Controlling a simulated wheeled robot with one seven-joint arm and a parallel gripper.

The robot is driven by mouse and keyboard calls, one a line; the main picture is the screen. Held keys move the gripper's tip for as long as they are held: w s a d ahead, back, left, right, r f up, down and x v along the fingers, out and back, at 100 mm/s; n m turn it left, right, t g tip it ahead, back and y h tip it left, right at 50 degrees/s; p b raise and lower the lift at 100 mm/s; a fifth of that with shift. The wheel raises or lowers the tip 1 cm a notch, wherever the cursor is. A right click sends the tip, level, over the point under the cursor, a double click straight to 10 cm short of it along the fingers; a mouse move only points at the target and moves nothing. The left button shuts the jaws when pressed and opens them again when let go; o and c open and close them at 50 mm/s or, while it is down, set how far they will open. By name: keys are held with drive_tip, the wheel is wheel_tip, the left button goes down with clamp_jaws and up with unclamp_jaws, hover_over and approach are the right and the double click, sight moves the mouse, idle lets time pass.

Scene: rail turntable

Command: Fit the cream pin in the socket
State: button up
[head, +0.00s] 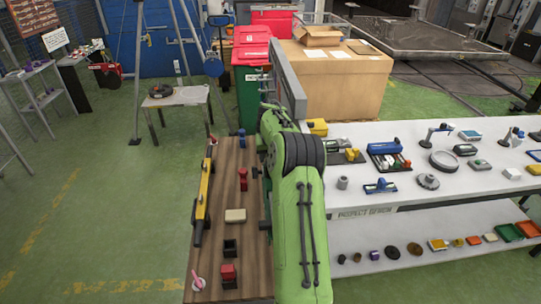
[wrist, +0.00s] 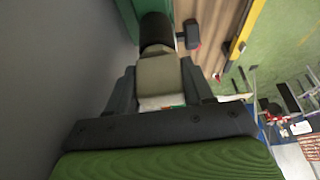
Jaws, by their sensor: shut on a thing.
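In the wrist view my gripper (wrist: 159,70) is shut on the cream pin (wrist: 160,82), with a dark finger on each side. A black cylinder (wrist: 156,30) lies right beyond the cream part; I cannot tell whether it belongs to the pin or stands behind it. In the head view my green arm hides the gripper and the held pin. A black socket-like block (head: 230,248) stands on the wooden bench (head: 220,185). I cannot tell which socket matches the pin.
On the bench are a cream block (head: 235,215), a red-topped block (head: 228,273), a red piece (head: 243,178), a blue piece (head: 241,140) and a yellow level-like bar (head: 204,190). A white table (head: 420,205) with many parts stands on the right.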

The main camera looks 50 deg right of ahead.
drive_tip(key=shift+f, duration=0.25)
drive_tip(key=o, duration=1.4)
drive_tip(key=shift+c, duration=0.2)
drive_tip(key=v, duration=0.7)
drive_tip(key=shift+r+b, duration=0.2)
drive_tip(key=shift+b, duration=0.2)
drive_tip(key=shift+s+a, duration=0.1)
